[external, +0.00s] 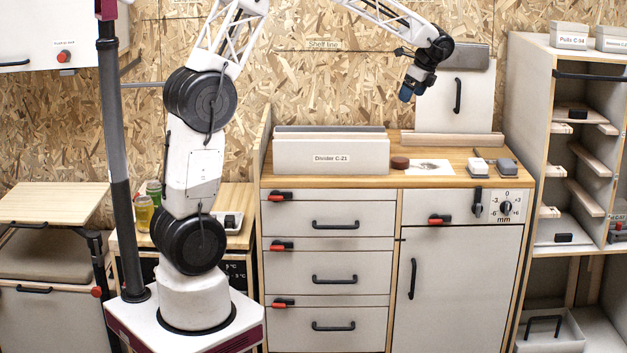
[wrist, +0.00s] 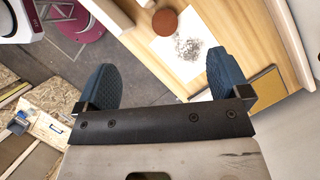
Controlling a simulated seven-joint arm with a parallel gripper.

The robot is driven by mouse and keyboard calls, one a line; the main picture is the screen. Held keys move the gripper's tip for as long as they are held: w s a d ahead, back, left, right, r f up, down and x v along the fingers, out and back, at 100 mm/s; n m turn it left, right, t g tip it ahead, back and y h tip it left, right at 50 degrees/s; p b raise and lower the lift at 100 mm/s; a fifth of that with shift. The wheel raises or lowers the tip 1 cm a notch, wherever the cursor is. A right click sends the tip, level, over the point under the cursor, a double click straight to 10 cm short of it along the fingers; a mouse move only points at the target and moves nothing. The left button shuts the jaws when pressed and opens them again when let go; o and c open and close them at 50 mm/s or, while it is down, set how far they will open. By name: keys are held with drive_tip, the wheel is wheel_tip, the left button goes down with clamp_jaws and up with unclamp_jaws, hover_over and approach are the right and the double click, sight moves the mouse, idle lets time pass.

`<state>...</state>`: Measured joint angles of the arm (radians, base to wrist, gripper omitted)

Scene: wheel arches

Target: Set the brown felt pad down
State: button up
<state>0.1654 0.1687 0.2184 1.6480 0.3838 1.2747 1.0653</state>
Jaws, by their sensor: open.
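The brown felt pad (external: 399,162) is a small round disc on the wooden counter (external: 455,182), at the left edge of a white sheet. It also shows at the top of the wrist view (wrist: 165,20), beside the same sheet. My gripper (external: 406,92) is up in the air above the counter, clear of the pad. In the wrist view its blue fingers (wrist: 160,68) are spread wide with nothing between them.
The white sheet (external: 432,168) bears a grey patch. The Divider C-21 box (external: 330,158) stands left of the pad. Two small blocks (external: 507,166) sit to the right. A white panel (external: 457,100) with a handle stands behind. A shelf unit (external: 540,120) rises at the right.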

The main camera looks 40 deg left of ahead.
approach(399, 159)
drive_tip(key=f, duration=0.2)
drive_tip(key=shift+w+a+r, duration=0.1)
drive_tip(key=shift+a+r, duration=0.05)
drive_tip(key=shift+a, duration=0.05)
drive_tip(key=shift+x, duration=1.25)
drive_tip(key=shift+x, duration=2.6)
drive_tip(key=shift+a, duration=0.15)
drive_tip(key=c, duration=1)
